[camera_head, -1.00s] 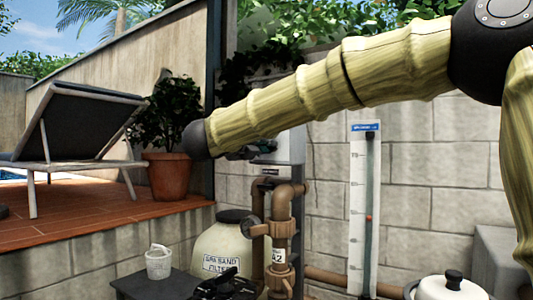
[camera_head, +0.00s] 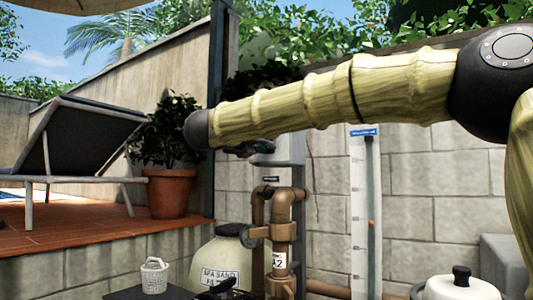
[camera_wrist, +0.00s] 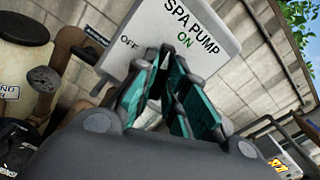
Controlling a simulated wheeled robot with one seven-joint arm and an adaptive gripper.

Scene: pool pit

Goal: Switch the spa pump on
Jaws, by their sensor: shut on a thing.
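The grey spa pump switch box (camera_wrist: 140,30) fills the upper middle of the wrist view, tilted in the picture, with "SPA PUMP", "OFF" and "ON" on its face. My gripper (camera_wrist: 165,52) has its teal-padded fingers close together at the box face, between the "OFF" and "ON" marks. It is shut on the switch lever, which the fingers mostly hide, so I cannot tell its exact position. In the head view the box (camera_head: 291,150) is on the block wall, partly covered by my arm, and my gripper (camera_head: 250,148) shows only in part at its left.
Brown pipes (camera_head: 283,225) with a valve stand below the box. A spa sand filter (camera_head: 218,262), a white basket (camera_head: 154,276) and a white lidded vessel (camera_head: 460,288) are low in front. A tall gauge (camera_head: 366,210) hangs on the wall. A potted plant (camera_head: 172,193) stands left.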

